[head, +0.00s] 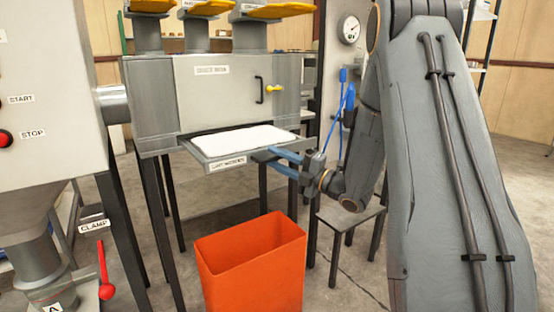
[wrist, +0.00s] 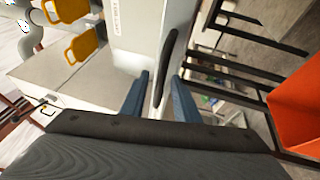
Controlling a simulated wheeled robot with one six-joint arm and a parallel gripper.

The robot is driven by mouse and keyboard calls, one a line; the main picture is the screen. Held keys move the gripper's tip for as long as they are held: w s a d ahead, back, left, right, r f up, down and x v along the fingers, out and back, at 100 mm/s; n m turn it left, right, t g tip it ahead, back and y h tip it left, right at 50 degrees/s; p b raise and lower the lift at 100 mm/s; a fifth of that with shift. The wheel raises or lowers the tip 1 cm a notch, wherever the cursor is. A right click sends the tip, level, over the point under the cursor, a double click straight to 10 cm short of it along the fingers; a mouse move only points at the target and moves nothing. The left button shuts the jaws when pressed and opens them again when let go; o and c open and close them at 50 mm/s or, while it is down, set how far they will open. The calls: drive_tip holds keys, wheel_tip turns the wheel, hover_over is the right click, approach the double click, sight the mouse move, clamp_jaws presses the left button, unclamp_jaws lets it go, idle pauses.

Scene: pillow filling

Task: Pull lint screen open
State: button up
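The lint screen (head: 203,154) is a grey, labelled tray low on the front of the grey metal box (head: 150,90). It stands partly out, and a white layer (head: 240,140) lies on it. My gripper (head: 262,157), with blue fingers, is at the tray's right front. In the wrist view, the fingers (wrist: 160,85) stand apart on either side of a dark curved handle (wrist: 166,62), with visible gaps. The gripper looks open around the handle, not closed on it. The handle is not clear in the head view.
An orange bin (head: 250,270) stands on the floor below the tray. A small dark stool (head: 348,212) is to its right. A grey machine with start and stop labels (head: 45,100) fills the left.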

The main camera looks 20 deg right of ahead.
drive_tip(key=v, duration=0.7)
drive_tip(key=shift+s+d+b, duration=0.25)
drive_tip(key=shift+s+b, duration=0.1)
drive_tip(key=shift+b, duration=0.1)
drive_tip(key=shift+f, duration=0.1)
